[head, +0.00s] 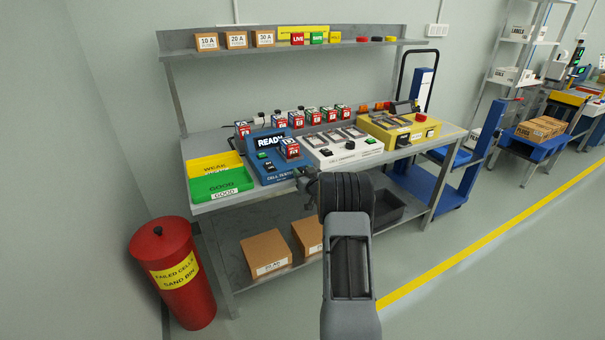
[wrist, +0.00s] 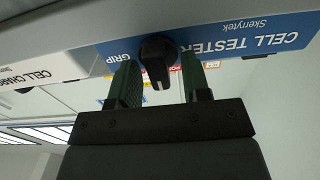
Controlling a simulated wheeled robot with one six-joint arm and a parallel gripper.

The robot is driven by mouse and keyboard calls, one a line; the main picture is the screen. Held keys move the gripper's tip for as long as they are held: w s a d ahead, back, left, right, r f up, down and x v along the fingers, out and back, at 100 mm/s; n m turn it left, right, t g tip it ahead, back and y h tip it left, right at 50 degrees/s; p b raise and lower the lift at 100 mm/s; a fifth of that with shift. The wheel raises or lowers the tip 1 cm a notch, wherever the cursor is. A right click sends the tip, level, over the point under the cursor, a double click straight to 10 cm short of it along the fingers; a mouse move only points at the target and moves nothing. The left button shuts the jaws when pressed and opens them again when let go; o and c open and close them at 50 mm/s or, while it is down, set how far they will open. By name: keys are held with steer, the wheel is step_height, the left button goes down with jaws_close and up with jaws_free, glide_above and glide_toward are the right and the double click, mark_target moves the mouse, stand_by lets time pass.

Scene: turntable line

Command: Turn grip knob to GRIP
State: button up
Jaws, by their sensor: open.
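The blue cell tester (head: 268,172) stands on the bench with a READY screen. Its front shows at the top of the wrist view (wrist: 240,42). The black grip knob (wrist: 156,52) is on this front, with the word GRIP just to its left. A white mark on the knob is at its lower end in the wrist view. My gripper (wrist: 161,78) is open, with one dark green finger on each side of the knob. I cannot tell whether either finger touches it. In the head view the knob is hidden and my gripper (head: 303,178) is mostly hidden by my wrist.
A white cell charger (head: 340,150) stands right of the tester, and a yellow machine (head: 400,130) beyond it. Green (head: 220,184) and yellow (head: 212,163) trays lie at the left. Several cells stand behind. A red bin (head: 175,280) stands on the floor at left.

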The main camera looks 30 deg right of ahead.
steer(key=shift+c, duration=0.4)
steer(key=c, duration=0.5)
steer(key=shift+o, duration=0.2)
